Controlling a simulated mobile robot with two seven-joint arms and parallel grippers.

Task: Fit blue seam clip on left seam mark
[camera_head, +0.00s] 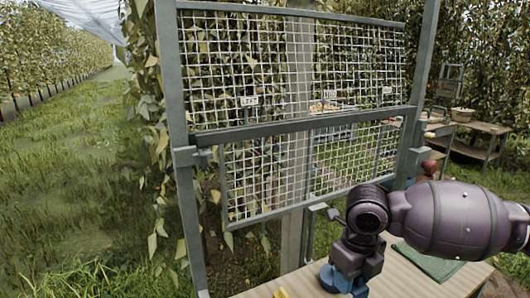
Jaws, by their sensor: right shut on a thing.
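A wire mesh panel (240,60) in a grey metal frame stands upright ahead of me. Small white labels sit along its middle: a left one (249,100), a middle one (329,93) and a right one (387,90). The left one marks the left seam position; its lettering is small. My right gripper (345,284) points down at the wooden table, low in the picture and right of the left label. It is shut on a blue piece (333,277), apparently the blue seam clip, mostly hidden by the gripper. My left gripper is not in view.
The wooden table (405,283) carries a green cloth (430,262) at right and a small yellow item (281,293) at the front edge. A grey crossbar (300,124) crosses the panel below the labels. Leafy vines grow behind the mesh. Grass lies open at left.

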